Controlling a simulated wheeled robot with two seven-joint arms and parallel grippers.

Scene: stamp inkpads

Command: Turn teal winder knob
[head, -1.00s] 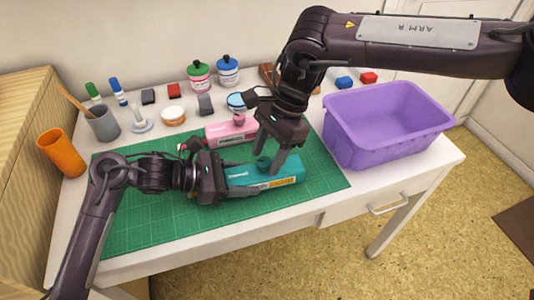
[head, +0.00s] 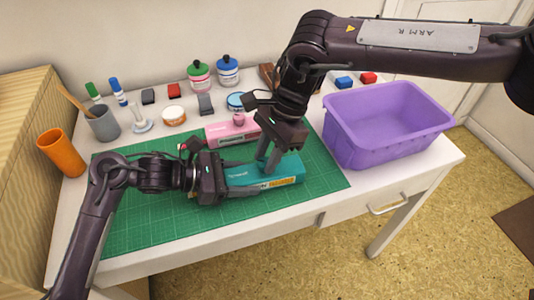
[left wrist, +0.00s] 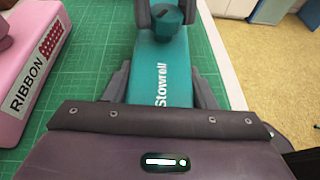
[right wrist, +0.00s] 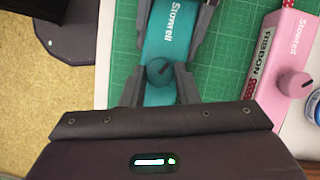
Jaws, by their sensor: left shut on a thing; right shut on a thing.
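The teal winder (head: 286,174) lies on the green cutting mat (head: 150,222), with a round teal knob on top. My left gripper (head: 247,178) is shut on the winder's body, one finger along each long side, as the left wrist view also shows (left wrist: 160,85). My right gripper (head: 267,163) comes down from above and is shut on the knob. The knob (right wrist: 159,71) shows between its fingers in the right wrist view, and the knob top (left wrist: 166,14) shows at the upper edge of the left wrist view. In the head view the fingers mostly hide the knob.
A pink ribbon winder (head: 230,132) with its own knob lies just behind the teal one. A purple bin (head: 395,150) stands at the right. Inkpads, ink jars, a grey cup (head: 103,124) and an orange cup (head: 62,153) stand along the back and left. The mat's front left is clear.

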